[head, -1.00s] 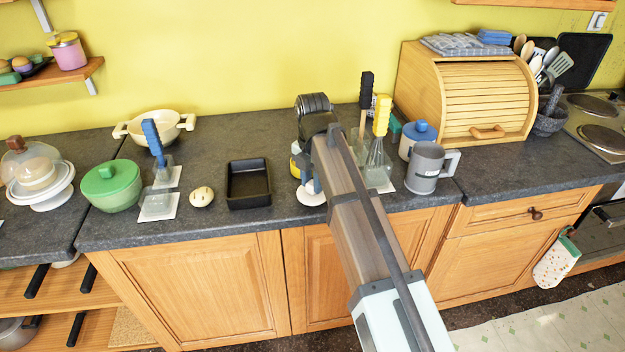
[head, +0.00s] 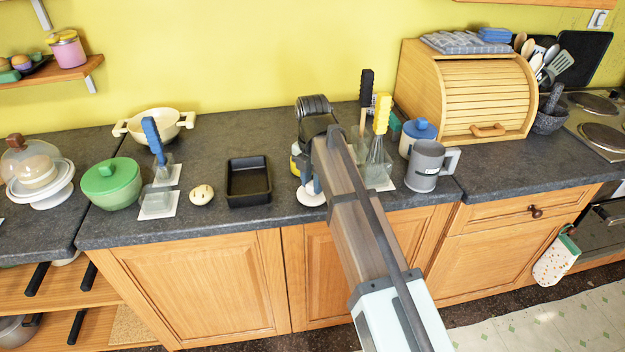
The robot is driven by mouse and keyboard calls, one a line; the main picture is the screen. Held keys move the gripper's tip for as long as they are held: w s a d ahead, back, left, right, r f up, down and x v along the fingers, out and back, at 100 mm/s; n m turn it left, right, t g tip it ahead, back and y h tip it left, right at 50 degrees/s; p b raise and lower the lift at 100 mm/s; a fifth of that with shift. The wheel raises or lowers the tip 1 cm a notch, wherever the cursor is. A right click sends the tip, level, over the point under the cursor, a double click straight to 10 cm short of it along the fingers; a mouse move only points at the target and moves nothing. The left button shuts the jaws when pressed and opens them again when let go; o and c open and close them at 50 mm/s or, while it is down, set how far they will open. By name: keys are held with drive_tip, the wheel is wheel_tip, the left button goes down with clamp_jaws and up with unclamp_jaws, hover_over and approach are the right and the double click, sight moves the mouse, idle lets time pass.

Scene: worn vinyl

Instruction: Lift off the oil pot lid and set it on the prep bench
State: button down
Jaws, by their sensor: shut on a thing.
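My gripper (head: 311,178) points down over the front of the dark bench (head: 275,217), right of the black tin. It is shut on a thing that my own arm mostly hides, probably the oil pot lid. A small blue part shows at the fingertips, just over a round white disc (head: 311,198) near the bench's front edge. I cannot tell whether the blue part and the disc are one piece, or whether they touch. A yellow and white object (head: 295,161) shows partly behind the gripper; I cannot tell whether it is the oil pot.
A black tin (head: 248,183) stands left, with a bun (head: 201,195) and a green lidded pot (head: 111,184) beyond. A wooden bread box (head: 485,95) is behind.

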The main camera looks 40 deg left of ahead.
drive_tip(key=shift+f, duration=0.1)
idle(0.3)
drive_tip(key=c, duration=0.7)
unclamp_jaws()
drive_tip(key=shift+c, duration=0.2)
drive_tip(key=shift+r, duration=3.75)
drive_tip(key=shift+r, duration=0.3)
wheel_tip(320, 180, up, 7)
drive_tip(key=shift+r, duration=0.2)
